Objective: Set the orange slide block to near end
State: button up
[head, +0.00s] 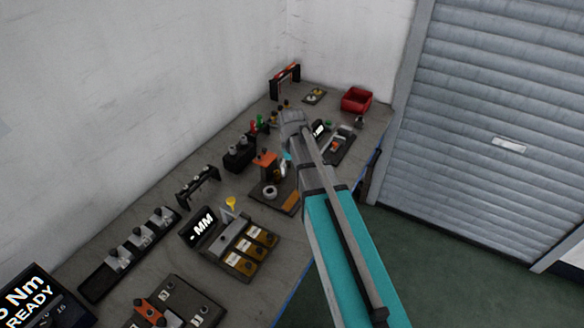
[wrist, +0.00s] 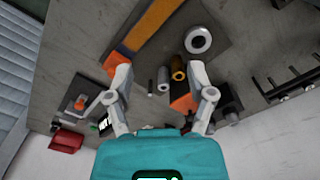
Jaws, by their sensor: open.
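A small orange block (head: 337,146) sits on a dark fixture plate (head: 345,153) with a pale track, right of my wrist in the head view. In the wrist view an orange block (wrist: 80,103) shows on a dark plate at the left, well outside my fingers. It looks like the slide block, but its place along the track is too small to tell. My gripper (wrist: 158,82) is open, its two fingers spread, with nothing held. In the head view it is mostly hidden by my arm, over the middle fixture with an orange-topped post (head: 265,158).
A grey ring (head: 269,192) and an orange pad (head: 291,201) lie on the middle fixture. Grey and gold cylinders (wrist: 178,68) stand near my fingers. A red bin (head: 356,100) is at the far end. A display unit (head: 202,226) with yellow-brown trays stands nearer. The wall borders the bench.

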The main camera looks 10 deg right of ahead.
jog(key=s+a+r+p, duration=0.1)
jog(key=s+r, duration=0.1)
jog(key=s, duration=1)
jog(key=shift+s+a, duration=0.25)
jog(key=shift+s, duration=0.15)
jog(key=shift+s+a, duration=0.15)
jog(key=shift+s, duration=1.05)
dwell(0.8)
